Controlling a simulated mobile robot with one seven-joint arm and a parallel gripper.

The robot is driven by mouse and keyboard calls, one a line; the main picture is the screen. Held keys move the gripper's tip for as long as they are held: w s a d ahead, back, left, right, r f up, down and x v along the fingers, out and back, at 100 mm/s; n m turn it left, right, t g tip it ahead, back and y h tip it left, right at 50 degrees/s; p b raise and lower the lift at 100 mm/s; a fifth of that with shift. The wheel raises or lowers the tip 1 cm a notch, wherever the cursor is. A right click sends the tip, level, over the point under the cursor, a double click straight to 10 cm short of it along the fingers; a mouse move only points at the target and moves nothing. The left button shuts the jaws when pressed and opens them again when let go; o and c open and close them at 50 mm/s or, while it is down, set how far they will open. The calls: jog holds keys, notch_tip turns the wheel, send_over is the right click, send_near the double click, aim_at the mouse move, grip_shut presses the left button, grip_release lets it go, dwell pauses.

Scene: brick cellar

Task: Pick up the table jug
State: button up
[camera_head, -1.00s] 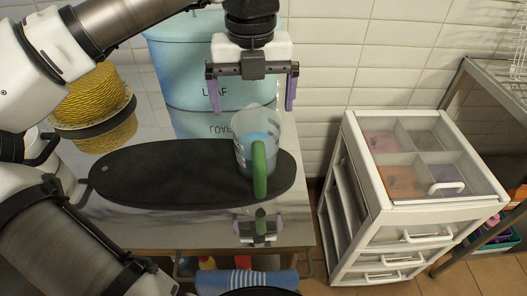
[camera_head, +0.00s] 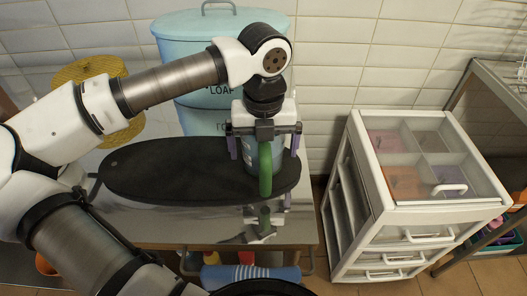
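The table jug (camera_head: 265,168) is a clear jug with a blue tint and a green handle facing me. It stands upright near the right end of a black oval board (camera_head: 160,170). My gripper (camera_head: 264,145) points down over the jug, with one purple finger at its left side and one at its right. The fingers are spread wide and the jug's upper part lies between them. I cannot tell whether either finger touches the jug. The jug's rim is hidden behind the gripper body.
A light blue loaf bin (camera_head: 180,62) stands behind the board against the tiled wall. A yellow woven object (camera_head: 88,72) is at the back left, partly behind my arm. A white drawer unit (camera_head: 405,215) stands to the right, with a metal shelf beyond it.

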jog(key=c, duration=1.2)
jog(key=shift+r, duration=0.15)
jog(key=shift+r+b, duration=0.55)
jog(key=shift+r, duration=4.3)
